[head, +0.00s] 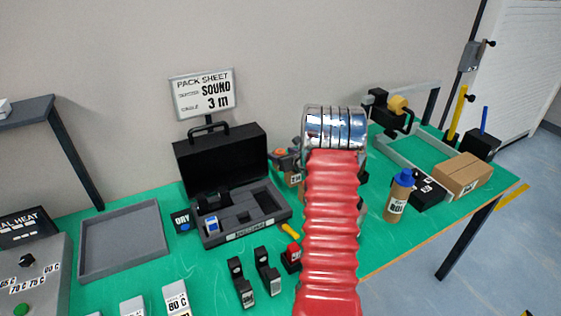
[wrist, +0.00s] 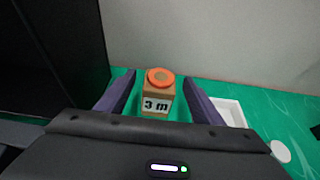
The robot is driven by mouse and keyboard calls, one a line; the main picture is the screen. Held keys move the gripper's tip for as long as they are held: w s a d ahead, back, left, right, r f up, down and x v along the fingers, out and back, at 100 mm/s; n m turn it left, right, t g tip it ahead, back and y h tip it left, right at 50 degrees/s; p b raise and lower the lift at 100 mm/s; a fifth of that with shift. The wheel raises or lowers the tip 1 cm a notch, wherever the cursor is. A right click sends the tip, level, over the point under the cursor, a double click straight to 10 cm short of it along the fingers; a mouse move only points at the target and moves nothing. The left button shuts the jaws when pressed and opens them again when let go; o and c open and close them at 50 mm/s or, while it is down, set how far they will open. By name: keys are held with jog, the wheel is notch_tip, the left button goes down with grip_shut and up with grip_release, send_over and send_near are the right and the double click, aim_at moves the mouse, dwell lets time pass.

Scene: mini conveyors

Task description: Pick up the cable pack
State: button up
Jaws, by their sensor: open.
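The cable pack is a small brown box with a "3 m" label and an orange round top; in the wrist view the cable pack (wrist: 157,98) stands upright on the green table. My gripper (wrist: 159,77) is open, with its two dark fingers on the left and right of the pack in the picture. Whether the fingers touch it I cannot tell. In the head view the cable pack (head: 294,180) is mostly hidden behind my red arm and gripper. The pack sheet sign (head: 204,94) reads "SOUND" and "3 m".
An open black case (head: 222,160) stands left of my arm, its raised lid close by. A grey tray (head: 123,247) lies farther left. A brown bottle (head: 398,197) and a cardboard box (head: 461,175) stand at the right. A white tray (wrist: 228,112) lies right of the pack.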

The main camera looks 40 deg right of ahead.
jog(key=c, duration=1.2)
jog(key=shift+r, duration=0.1)
notch_tip(320, 180, up, 10)
jog(key=shift+f, duration=0.1)
dwell(0.6)
